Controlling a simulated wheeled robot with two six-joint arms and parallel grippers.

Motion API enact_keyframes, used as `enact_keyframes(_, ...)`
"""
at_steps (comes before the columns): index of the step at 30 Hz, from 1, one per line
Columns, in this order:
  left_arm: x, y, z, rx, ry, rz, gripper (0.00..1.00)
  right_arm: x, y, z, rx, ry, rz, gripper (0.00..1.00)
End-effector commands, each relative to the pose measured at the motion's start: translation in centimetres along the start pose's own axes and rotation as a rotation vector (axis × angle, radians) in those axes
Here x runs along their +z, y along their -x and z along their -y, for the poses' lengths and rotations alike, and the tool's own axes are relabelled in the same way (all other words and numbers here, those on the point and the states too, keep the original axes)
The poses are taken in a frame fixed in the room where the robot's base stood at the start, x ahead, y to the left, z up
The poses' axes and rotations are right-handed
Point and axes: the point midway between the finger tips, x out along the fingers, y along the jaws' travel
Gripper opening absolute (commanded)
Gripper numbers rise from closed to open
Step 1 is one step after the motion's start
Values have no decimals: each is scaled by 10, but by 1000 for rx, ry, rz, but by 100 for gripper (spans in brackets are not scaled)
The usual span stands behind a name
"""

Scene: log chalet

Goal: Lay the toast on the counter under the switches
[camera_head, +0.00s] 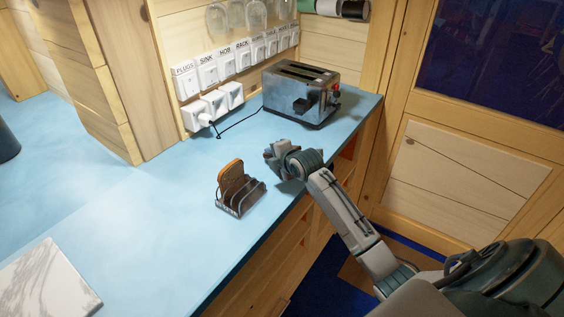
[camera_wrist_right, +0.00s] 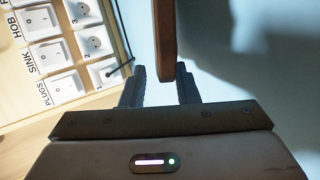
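The toast (camera_head: 231,179) is a brown slice standing upright in a dark wire rack (camera_head: 257,197) on the blue counter. In the head view my right gripper (camera_head: 270,155) is just to the right of the rack, apart from the toast. In the right wrist view, its fingers (camera_wrist_right: 162,88) stand apart. A brown slab (camera_wrist_right: 165,35), seen edge-on, shows between them, with a thin gap at its left. I cannot tell whether it is touched. The switches (camera_head: 225,65) are on the back wall, labelled PLUGS, SINK and HOB at the left end. My left gripper is out of view.
White sockets (camera_head: 214,105) with a plug and black cable are below the switches. A metal toaster (camera_head: 302,93) stands at the counter's right end. A marble board (camera_head: 45,283) lies at front left. The blue counter (camera_head: 150,200) is clear left of the rack.

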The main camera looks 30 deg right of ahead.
Motion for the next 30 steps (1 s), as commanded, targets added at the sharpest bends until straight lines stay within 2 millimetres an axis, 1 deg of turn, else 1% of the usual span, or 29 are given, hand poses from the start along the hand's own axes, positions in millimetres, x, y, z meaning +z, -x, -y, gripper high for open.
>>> enact_keyframes(4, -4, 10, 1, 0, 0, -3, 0, 0, 10, -3, -1, 1, 0, 28)
enact_keyframes(15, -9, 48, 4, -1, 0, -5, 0, 0, 56, -4, -2, 2, 0, 28)
enact_keyframes(21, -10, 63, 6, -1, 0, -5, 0, 0, 76, -2, -1, 1, 0, 28)
enact_keyframes(24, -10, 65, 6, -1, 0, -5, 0, 0, 80, -1, 0, 0, 0, 28)
enact_keyframes(30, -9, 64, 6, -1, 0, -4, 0, 0, 80, 0, 0, -1, 0, 28)
